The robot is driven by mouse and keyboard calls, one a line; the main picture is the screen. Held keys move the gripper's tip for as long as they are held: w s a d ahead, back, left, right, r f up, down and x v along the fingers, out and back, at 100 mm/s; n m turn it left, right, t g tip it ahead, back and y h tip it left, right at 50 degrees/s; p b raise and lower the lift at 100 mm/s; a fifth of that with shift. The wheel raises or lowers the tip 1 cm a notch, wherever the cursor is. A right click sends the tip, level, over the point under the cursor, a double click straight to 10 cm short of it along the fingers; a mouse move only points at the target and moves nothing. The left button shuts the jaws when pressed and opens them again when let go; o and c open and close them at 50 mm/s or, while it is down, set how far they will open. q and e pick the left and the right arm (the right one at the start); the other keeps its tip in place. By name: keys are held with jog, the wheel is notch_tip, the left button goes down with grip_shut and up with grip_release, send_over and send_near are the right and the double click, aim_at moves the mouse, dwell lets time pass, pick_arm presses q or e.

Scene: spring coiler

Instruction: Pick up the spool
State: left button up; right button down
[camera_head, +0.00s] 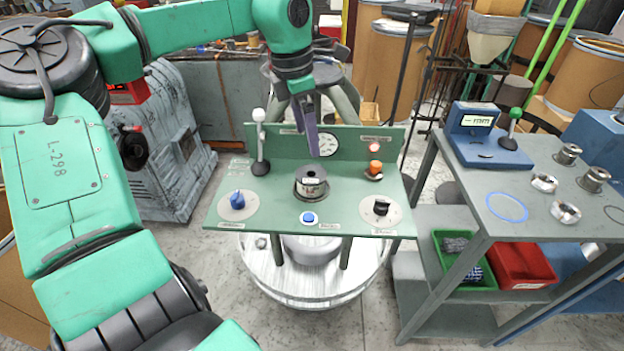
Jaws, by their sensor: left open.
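A dark spool-shaped cylinder (311,184) with a pale label stands upright in the middle of the green control panel (270,208). My left gripper (309,138) points down above and behind it, apart from it, with a purplish finger in front of the dial. It is open and holds nothing that I can see; the far finger is hard to make out. Small metal spool-like parts (594,179) sit on the grey cart at the right. My right gripper is not in view.
The panel bears a white-knobbed lever (259,143), blue knob (238,199), black knob (381,207), blue button (309,217) and orange button (374,168). The grey cart (455,185) carries a blue gauge (484,135); green (463,286) and red (523,266) bins sit below.

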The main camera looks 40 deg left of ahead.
pick_arm(q)
send_over(312, 170)
jog(key=s, duration=0.2)
notch_tip(312, 170, down, 6)
jog(key=f, duration=0.1)
jog(key=f+p, duration=0.1)
jog(key=f, duration=0.3)
jog(key=shift+w+d+p, duration=0.3)
jog(key=shift+w, duration=0.05)
jog(key=shift+w+f, duration=0.1)
jog(key=shift+f, duration=0.2)
jog(key=shift+c, duration=0.3)
jog(key=c, duration=1.2)
jog(key=shift+w+r, duration=0.1)
jog(key=shift+r, duration=0.45)
notch_tip(312, 170, up, 19)
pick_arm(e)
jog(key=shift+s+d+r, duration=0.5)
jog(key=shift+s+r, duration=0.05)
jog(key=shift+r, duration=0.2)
